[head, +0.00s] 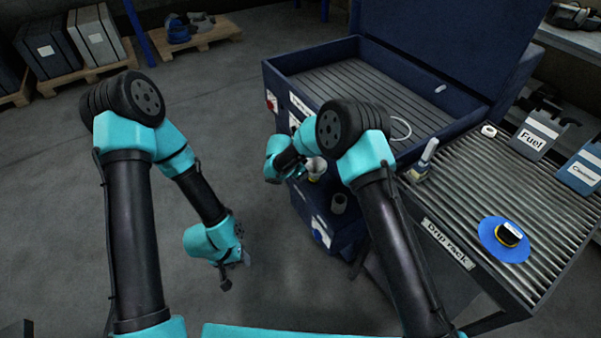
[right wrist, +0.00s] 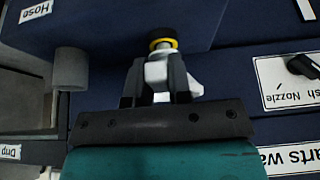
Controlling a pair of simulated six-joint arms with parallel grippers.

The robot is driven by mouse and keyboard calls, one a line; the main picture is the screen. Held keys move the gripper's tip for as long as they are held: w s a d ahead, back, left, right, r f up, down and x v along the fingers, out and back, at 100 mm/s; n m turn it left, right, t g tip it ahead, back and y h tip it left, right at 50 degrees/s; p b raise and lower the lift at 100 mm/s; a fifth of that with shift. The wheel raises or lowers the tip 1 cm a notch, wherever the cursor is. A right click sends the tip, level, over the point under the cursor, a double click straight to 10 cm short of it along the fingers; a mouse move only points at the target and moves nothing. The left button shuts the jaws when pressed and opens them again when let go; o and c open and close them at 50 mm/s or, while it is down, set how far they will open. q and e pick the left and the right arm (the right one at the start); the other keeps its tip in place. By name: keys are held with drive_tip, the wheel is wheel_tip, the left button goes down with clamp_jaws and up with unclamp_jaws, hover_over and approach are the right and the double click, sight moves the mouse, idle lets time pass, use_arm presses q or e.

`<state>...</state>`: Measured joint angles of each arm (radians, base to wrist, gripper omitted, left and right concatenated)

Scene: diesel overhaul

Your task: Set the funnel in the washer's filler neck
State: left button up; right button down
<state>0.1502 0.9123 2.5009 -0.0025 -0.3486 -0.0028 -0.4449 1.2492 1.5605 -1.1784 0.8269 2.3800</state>
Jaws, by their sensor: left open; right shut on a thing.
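The washer (head: 283,84) is a dark blue tub with a ribbed floor and its lid raised. My right gripper (right wrist: 157,70) is at the washer's front and is shut on a white piece, apparently the funnel (right wrist: 157,72). In the head view a pale bit of it (head: 316,165) shows beside my right arm. A black opening with a yellow ring, apparently the filler neck (right wrist: 163,43), lies just beyond the fingertips. I cannot tell whether the funnel touches or enters it. My left gripper (head: 236,272) is open and empty above the floor, left of the washer.
A grey cylindrical holder (head: 338,204) sticks out from the washer's front; it also shows in the right wrist view (right wrist: 70,68). The drip rack (head: 490,195) at right bears a blue disc (head: 490,238) and Fuel bin (head: 535,137).

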drive_tip(key=shift+f, duration=0.75)
idle(0.8)
drive_tip(key=c, duration=1)
unclamp_jaws()
drive_tip(key=shift+o, duration=0.2)
drive_tip(key=v, duration=1.7)
drive_tip(key=shift+a+r, duration=0.2)
